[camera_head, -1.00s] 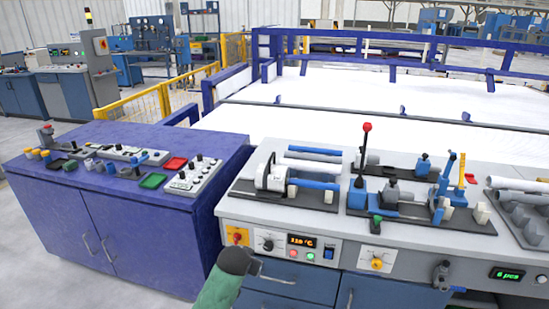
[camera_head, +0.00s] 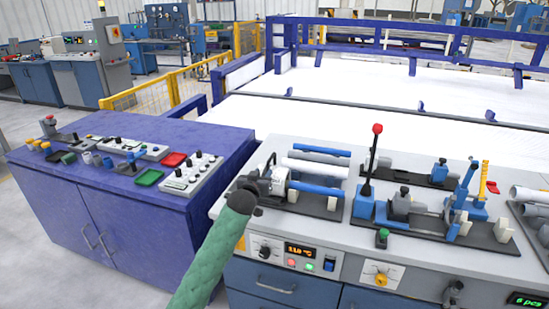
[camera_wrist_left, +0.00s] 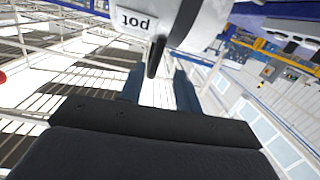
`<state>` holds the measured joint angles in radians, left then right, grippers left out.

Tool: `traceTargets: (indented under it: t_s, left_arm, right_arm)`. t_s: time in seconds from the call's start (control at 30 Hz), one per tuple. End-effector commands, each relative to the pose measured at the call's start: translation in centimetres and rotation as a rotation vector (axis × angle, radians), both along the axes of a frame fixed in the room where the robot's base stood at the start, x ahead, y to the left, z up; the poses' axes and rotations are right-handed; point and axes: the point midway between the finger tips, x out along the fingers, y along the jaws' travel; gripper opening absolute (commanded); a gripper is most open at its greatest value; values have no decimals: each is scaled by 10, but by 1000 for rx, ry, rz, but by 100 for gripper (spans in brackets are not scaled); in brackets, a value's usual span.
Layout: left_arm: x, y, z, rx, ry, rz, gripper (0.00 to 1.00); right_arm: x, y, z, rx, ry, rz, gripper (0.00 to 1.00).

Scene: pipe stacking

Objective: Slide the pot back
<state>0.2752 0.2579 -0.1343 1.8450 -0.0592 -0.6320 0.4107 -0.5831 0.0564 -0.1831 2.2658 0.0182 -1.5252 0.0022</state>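The pot (camera_head: 279,181), a pale grey rounded body on a dark base plate, stands at the left of the grey bench. In the left wrist view its white body (camera_wrist_left: 202,25) carries an upside-down "pot" label, with a black handle (camera_wrist_left: 157,56) sticking down. My left gripper (camera_head: 258,172) is at the pot's left side, largely hidden by my green arm in the head view. In the wrist view its two fingers (camera_wrist_left: 160,88) are apart, with the handle's tip close to the gap between them. I cannot tell whether they touch it. My right gripper is not in view.
A blue pipe (camera_head: 318,187) lies right of the pot, and several pipes (camera_head: 320,158) lie behind it. A red-knobbed lever (camera_head: 371,160) stands further right with blue clamps. A purple cabinet (camera_head: 140,200) with a control panel (camera_head: 192,175) is to the left.

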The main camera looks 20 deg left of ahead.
Motion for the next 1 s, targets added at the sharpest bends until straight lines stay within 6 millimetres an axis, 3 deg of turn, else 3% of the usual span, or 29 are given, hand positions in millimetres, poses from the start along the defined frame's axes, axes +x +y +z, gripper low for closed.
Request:
traceTargets:
  t_s: [0.17,0.37,0.8,1.0]
  left_arm:
    - [1,-6,18,-93,-91,-27,33]
    - [9,-7,19,-125,-94,-26,33]
    - [63,-9,20,-123,-92,-27,33]
    - [76,-9,18,-123,-91,-27,33]
  right_arm:
    - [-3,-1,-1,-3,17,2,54]
    - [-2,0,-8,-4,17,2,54]
    - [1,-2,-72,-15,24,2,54]
    - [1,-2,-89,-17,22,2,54]
